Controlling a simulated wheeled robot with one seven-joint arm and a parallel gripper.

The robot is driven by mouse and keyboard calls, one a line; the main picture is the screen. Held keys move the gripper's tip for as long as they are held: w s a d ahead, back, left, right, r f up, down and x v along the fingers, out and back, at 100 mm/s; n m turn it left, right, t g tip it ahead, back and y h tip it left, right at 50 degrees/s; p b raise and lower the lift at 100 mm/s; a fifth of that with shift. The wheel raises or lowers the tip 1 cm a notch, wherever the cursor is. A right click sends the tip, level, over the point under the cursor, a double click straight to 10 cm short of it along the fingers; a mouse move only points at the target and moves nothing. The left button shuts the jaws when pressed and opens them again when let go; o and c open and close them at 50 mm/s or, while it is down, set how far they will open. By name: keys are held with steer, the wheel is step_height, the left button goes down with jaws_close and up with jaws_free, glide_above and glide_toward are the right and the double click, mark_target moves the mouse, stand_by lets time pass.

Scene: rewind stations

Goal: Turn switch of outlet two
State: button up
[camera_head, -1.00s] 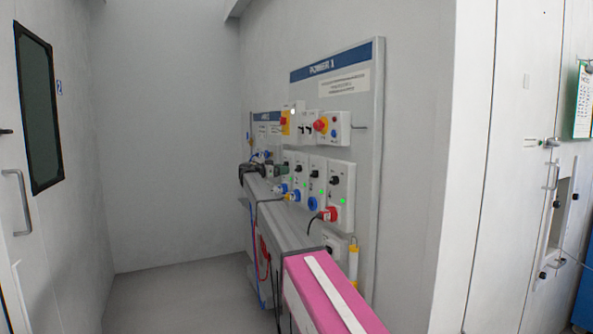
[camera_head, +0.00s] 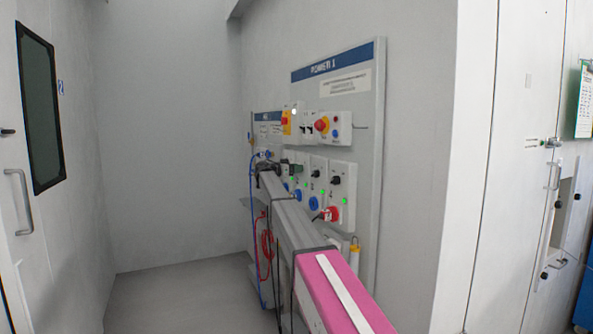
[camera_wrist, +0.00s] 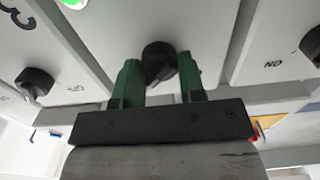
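In the wrist view a black rotary switch knob (camera_wrist: 158,60) on a pale outlet panel stands between the green fingertips of my gripper (camera_wrist: 157,76). The fingers are apart, one on each side of the knob. I cannot tell whether either touches it. The middle panel's number is not visible; a "3" shows on the panel to the left, beside another black knob (camera_wrist: 34,84). In the head view my gripper (camera_head: 290,168) is at the row of outlets, and my arm partly hides the outlets there.
The POWER 1 board (camera_head: 364,100) carries a red emergency button (camera_head: 321,124) above the outlets. A red plug (camera_head: 331,214) sits in the nearest outlet. Another knob (camera_wrist: 313,46) is at the right in the wrist view. Floor (camera_head: 170,295) left of the board is clear.

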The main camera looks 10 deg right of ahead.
steer(key=shift+n, duration=0.3)
steer(key=shift+w+a+f+n, duration=0.1)
steer(key=shift+n, duration=4.2)
steer(key=shift+w+f+n, duration=0.1)
steer(key=shift+n, duration=4.2)
steer(key=o, duration=0.9)
steer(key=shift+o, duration=0.2)
steer(key=v, duration=1.1)
